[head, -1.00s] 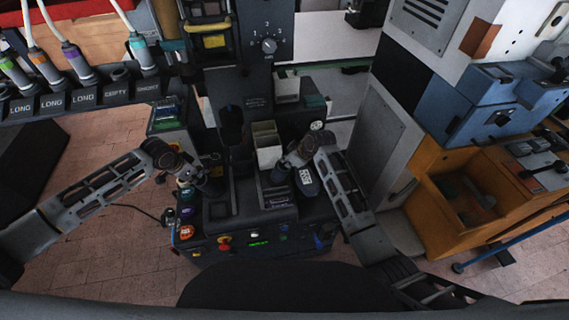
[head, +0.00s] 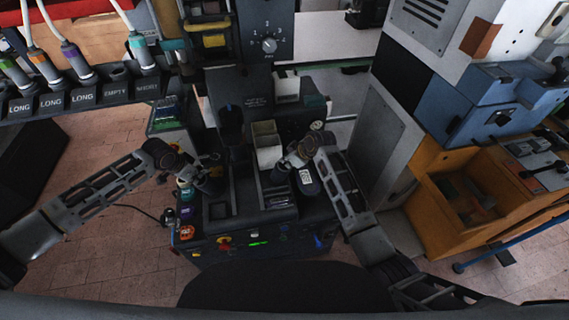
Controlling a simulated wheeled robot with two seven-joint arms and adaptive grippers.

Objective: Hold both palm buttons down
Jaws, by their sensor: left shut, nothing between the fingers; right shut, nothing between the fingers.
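The heel press (head: 283,118) stands in front of me, a dark machine with a low front console (head: 257,222). My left gripper (head: 212,186) is shut and empty, pointing down at the left side of the console. My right gripper (head: 279,176) is shut and empty, pointing down at the console's right half. I cannot make out either palm button; the grippers and wrists cover parts of the console top. Whether the fingertips touch anything there cannot be told.
A rack with labelled slots (head: 85,97) holds several capped tools at the left. A grey cabinet (head: 375,140) and an orange open bin (head: 440,215) stand at the right. A red-and-yellow switch (head: 224,243) and a green display (head: 259,243) are on the console front.

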